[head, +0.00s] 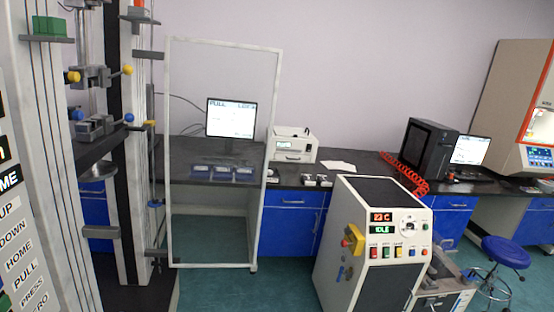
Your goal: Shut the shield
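The shield (268,155) is a tall clear panel in a pale frame. Its left side meets brackets on the column of the testing machine (130,150) at the left. The shield stands open, swung out to the right of the machine, so the machine's clamps (95,125) with yellow and blue knobs are uncovered. Its right edge is free. The bench and monitor show through the panel. My gripper is not in view.
A white control cabinet (375,240) with a red display stands on the floor right of the shield. Behind are a bench (340,178), a monitor (231,117) and a white instrument (293,146). A blue stool (505,252) is at right. Green floor shows between shield and cabinet.

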